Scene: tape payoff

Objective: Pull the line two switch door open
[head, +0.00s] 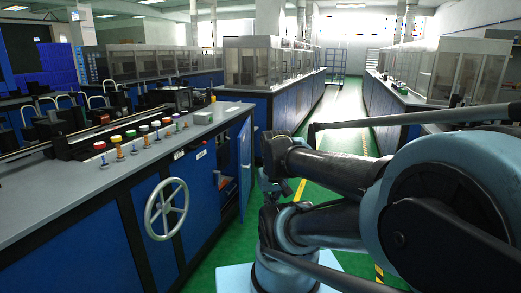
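A blue cabinet door (245,166) stands swung outward at the right end of the near left bench. Left of it, the open compartment (226,166) shows a dark inside with small items that I cannot make out. Small white labels sit on the bench front to its left, too small to read, so I cannot confirm which line this is. My arm fills the right and lower middle of the head view, with its dark and light-blue links to the right of the door. I cannot make out my gripper's fingers, nor any contact with the door.
The near bench (70,180) carries several coloured buttons and a handwheel (166,209) on its front. A second blue bench (283,105) stands behind the door. A green aisle (338,118) with yellow markings runs back between bench rows.

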